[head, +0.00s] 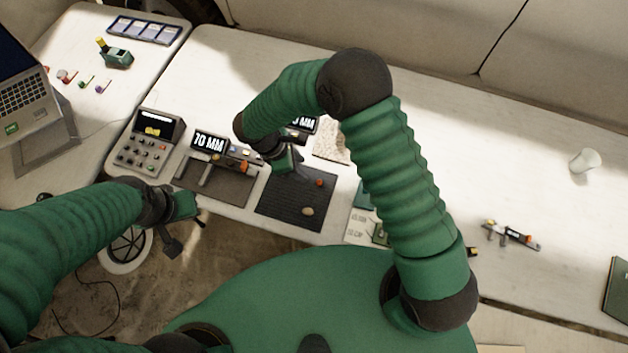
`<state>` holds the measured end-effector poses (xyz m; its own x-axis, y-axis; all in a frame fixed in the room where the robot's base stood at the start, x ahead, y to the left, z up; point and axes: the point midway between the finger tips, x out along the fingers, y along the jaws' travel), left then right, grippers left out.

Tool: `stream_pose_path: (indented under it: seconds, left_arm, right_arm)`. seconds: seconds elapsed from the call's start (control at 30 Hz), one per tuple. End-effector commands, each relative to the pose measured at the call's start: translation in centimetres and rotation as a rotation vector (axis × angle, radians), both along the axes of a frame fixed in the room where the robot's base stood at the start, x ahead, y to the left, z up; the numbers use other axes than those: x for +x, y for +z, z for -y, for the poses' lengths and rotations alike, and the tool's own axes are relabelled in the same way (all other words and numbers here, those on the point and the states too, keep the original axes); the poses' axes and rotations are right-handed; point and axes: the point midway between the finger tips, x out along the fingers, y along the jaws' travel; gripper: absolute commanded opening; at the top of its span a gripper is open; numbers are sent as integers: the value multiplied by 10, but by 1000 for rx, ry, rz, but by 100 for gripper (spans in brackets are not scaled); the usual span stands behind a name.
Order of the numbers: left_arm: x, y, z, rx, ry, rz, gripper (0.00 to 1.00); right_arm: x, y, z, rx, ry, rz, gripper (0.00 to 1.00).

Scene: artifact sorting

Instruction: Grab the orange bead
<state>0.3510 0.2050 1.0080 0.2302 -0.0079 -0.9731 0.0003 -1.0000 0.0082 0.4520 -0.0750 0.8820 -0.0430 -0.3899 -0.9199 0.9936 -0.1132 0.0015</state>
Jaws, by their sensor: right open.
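A small orange bead (319,183) lies on a dark ribbed mat (285,208) on the white table. My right gripper (297,170) is over the back part of the mat, a little to the left of the bead and apart from it. It is open, and its fingertips are small and partly hidden by my wrist. A tan, pebble-like piece (307,211) lies nearer the front of the mat. My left gripper (188,222) hangs in front of the table edge, away from the bead; its jaw opening is too unclear to judge.
A caliper-like tool (211,172) lies on a second mat beside a "70 MM" display (210,142). A control box (149,140) stands further left. Booklets (360,226) lie right of the bead's mat.

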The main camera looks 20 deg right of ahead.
Motion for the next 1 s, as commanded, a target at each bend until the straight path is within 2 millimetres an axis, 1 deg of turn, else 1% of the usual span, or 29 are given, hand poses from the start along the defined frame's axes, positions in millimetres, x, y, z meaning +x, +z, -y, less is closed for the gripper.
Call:
stream_pose_path:
  seconds: [0.03, 0.1, 0.2, 0.37, 0.5, 0.6, 0.7, 0.87, 1.0]
  left_arm:
    - [0, 1, 0, 0, 0, 0, 0]
    - [0, 2, 0, 0, 0, 0, 0]
    - [0, 3, 0, 0, 0, 0, 0]
    - [0, 5, 0, 0, -1, 0, 0]
    - [0, 12, 0, 0, -1, 0, 0]
    - [0, 13, 0, 0, -1, 0, 0]
    - [0, 13, 0, 0, 0, 0, 0]
    - [0, 12, 0, 0, 0, 0, 0]
    - [0, 12, 0, 0, 0, 0, 0]
  right_arm:
    - [-1, -13, 8, 0, -3, -5, 45]
    - [-2, -29, 15, 2, -3, -5, 45]
    - [-2, -45, 24, 4, -6, -3, 45]
    - [-4, -60, 27, 3, -5, -2, 45]
    - [-7, -86, 28, 2, -5, -4, 45]
    - [-6, -99, 33, 1, -6, -1, 45]
    - [-6, -104, 35, 2, -4, 1, 45]
    - [-6, -104, 36, 4, -4, 2, 45]
    - [-6, -104, 37, 5, -5, 3, 26]
